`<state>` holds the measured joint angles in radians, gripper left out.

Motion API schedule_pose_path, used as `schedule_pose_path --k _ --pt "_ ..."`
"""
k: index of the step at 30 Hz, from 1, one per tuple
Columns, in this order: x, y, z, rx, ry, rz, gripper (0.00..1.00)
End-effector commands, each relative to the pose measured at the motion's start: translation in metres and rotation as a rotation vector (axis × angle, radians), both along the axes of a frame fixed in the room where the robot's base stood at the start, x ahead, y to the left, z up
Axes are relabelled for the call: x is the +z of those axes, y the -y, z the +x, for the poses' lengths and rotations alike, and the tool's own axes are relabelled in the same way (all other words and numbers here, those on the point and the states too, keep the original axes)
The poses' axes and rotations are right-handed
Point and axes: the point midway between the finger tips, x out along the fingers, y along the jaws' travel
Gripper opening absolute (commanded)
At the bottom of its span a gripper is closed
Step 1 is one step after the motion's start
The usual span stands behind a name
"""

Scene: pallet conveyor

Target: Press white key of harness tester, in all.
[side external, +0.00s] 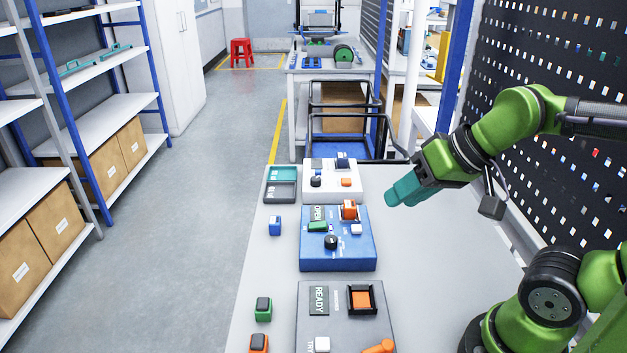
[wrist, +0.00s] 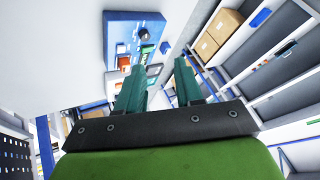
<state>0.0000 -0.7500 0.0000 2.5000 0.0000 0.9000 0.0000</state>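Three control boxes stand in a row on the table: a white one (side external: 345,193), a blue one (side external: 337,264) with a display reading OPEN, and a grey one (side external: 340,325) with a display reading READY. I cannot tell which is the harness tester. A white key (side external: 356,229) sits at the right of the blue box, and another white key (side external: 322,344) sits at the front of the grey box. My gripper (side external: 392,201) hangs above and right of the blue and white boxes, touching nothing. In the wrist view its teal fingers (wrist: 158,78) are apart and empty; the blue box (wrist: 165,16) shows beyond them.
A teal and grey tray (side external: 281,199) lies left of the white box. Small loose blocks, blue (side external: 275,226), green (side external: 263,309) and orange (side external: 259,343), stand along the left table edge. A perforated panel (side external: 545,60) rises at the right. The table right of the boxes is clear.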

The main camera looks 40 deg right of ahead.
Motion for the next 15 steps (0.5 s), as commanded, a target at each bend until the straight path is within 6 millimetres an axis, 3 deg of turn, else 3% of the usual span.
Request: schedule_pose_path --k 1,6,15 --pt "0.0000 0.0000 0.0000 0.000 0.000 0.000 0.28" --pt "0.0000 0.0000 0.0000 0.000 0.000 0.000 0.02" --pt "0.0000 0.0000 0.0000 0.000 0.000 0.000 0.00"
